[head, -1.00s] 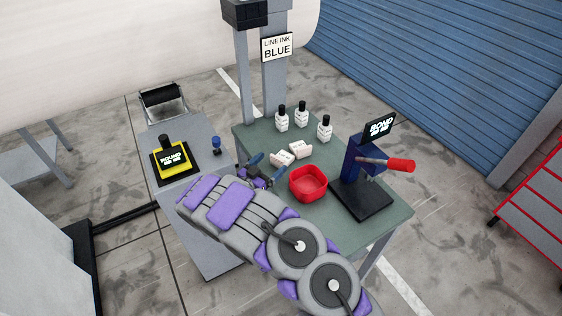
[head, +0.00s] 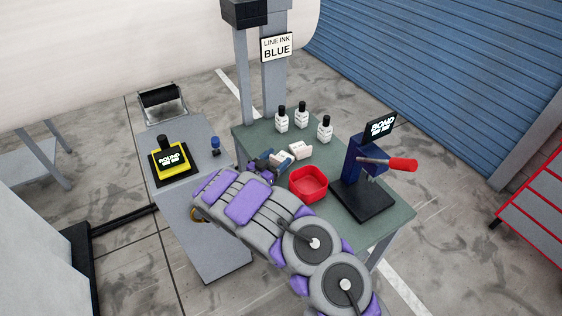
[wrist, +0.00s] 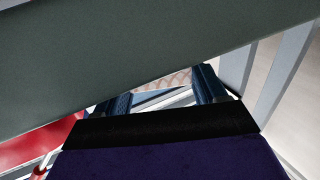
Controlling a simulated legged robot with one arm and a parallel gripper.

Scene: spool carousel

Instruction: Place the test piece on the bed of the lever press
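The lever press (head: 352,170) is dark blue with a red-ended lever and a "BOND" sign. Its black bed (head: 365,203) is bare at the right of the green table. Two small white pieces lie near the table's middle. The right one (head: 300,150) is clear of my gripper; the left one (head: 283,158) is right at my fingertips. I cannot tell which is the test piece. My gripper (head: 273,160) is low over the table. In the wrist view its two blue fingers (wrist: 163,95) stand apart with a pale surface between them; contact cannot be told.
A red bin (head: 308,184) stands between my gripper and the press. Several white bottles with black caps (head: 302,116) stand behind the pieces. A grey side table (head: 190,185) at left holds a yellow "ROUND" pad (head: 170,162) and a small blue-topped stamp (head: 215,146).

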